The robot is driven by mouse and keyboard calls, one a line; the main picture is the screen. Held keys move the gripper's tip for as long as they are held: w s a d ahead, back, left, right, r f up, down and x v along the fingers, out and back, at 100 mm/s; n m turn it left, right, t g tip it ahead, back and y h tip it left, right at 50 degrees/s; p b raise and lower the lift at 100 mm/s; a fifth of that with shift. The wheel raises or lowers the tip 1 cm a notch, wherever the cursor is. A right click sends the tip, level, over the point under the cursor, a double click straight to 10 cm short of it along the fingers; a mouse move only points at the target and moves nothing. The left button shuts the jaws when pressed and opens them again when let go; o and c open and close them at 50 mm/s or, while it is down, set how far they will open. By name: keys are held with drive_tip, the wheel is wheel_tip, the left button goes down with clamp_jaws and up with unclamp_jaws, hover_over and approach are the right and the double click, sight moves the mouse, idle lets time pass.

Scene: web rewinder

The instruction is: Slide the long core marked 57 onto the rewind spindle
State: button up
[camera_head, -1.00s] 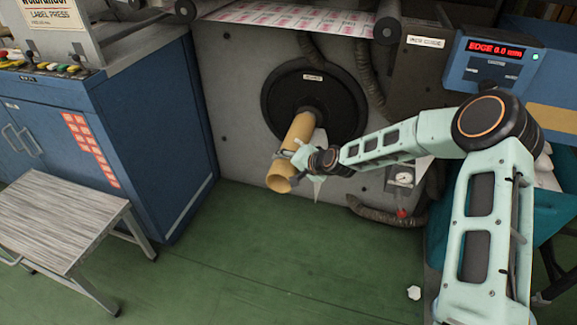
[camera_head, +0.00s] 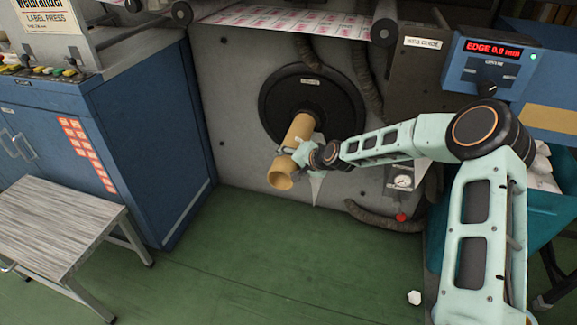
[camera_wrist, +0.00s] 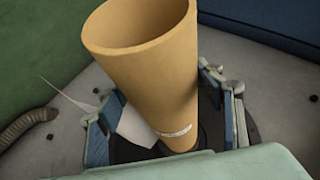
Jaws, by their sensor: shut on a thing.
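The long tan core (camera_head: 291,157) is a hollow cardboard tube, tilted in the head view with its open near end down and to the left. Its far end is at the rewind spindle (camera_head: 310,109), on the black round flange (camera_head: 313,88); whether it is around the spindle or just in front cannot be made out. My gripper (camera_head: 292,156) is shut on the core along its middle. In the wrist view the core (camera_wrist: 150,60) stands between the two fingers (camera_wrist: 168,125), with a small white label near its lower part. The number on it is not readable.
A blue cabinet (camera_head: 150,130) and a grey step stool (camera_head: 55,215) stand to the left. Hoses (camera_head: 385,218) and a gauge (camera_head: 403,182) sit right of the core. A display (camera_head: 490,50) reads EDGE 0.0. A small white scrap (camera_head: 414,298) lies on the green floor, otherwise clear in front.

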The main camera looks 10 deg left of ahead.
drive_tip(key=shift+w+a+r, duration=0.2)
drive_tip(key=shift+f, duration=0.35)
idle(0.4)
drive_tip(key=o, duration=2.1)
drive_tip(key=shift+d, duration=0.1)
drive_tip(key=shift+f, duration=0.1)
drive_tip(key=shift+s+d, duration=0.1)
drive_tip(key=shift+d, duration=0.05)
